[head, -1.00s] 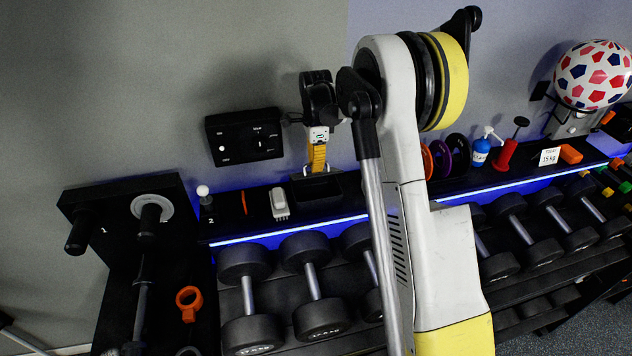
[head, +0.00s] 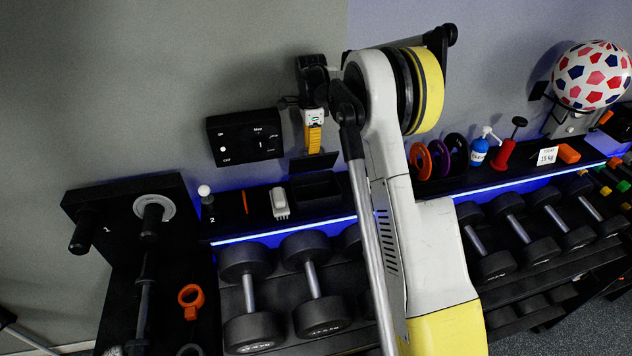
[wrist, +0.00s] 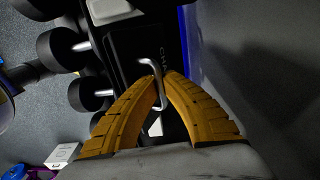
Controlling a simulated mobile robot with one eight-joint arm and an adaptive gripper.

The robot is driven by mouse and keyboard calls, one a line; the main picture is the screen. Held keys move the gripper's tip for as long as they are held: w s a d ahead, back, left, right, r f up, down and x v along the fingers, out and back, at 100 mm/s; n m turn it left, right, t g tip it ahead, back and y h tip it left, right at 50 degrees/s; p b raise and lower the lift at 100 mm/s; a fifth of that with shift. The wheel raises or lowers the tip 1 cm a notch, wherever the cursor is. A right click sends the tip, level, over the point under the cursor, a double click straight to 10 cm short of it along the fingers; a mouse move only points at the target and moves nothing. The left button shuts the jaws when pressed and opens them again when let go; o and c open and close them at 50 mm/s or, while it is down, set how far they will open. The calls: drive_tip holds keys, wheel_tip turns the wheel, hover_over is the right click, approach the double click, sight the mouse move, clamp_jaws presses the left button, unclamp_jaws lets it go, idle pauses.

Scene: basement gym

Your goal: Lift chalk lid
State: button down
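The black chalk lid (head: 313,163) shows in the head view, raised above the black chalk box (head: 318,190) on the shelf top. A dark gap with some blue glow and wall separates the two. My gripper (head: 312,142) is directly above the lid, its yellow fingers pointing down. In the wrist view the fingertips of my gripper (wrist: 163,76) meet at the metal handle (wrist: 150,62) of the lid. Part of the lettering "CHA" shows on the lid (wrist: 165,42). The fingers hide part of the handle, and the box's inside is too dark to make out.
A white block-like object (head: 279,203) stands left of the box. A black control box (head: 244,137) is on the wall at left. Dumbbells (head: 313,280) fill the rack below. Coloured rings (head: 420,160) and a blue bottle (head: 479,151) stand to the right, beyond my arm.

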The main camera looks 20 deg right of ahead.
drive_tip(key=shift+r, duration=0.1)
drive_tip(key=c, duration=1.6)
unclamp_jaws()
drive_tip(key=shift+s, duration=0.1)
drive_tip(key=shift+s+r, duration=0.1)
wheel_tip(320, 180, up, 9)
drive_tip(key=p, duration=0.4)
drive_tip(key=shift+a, duration=0.1)
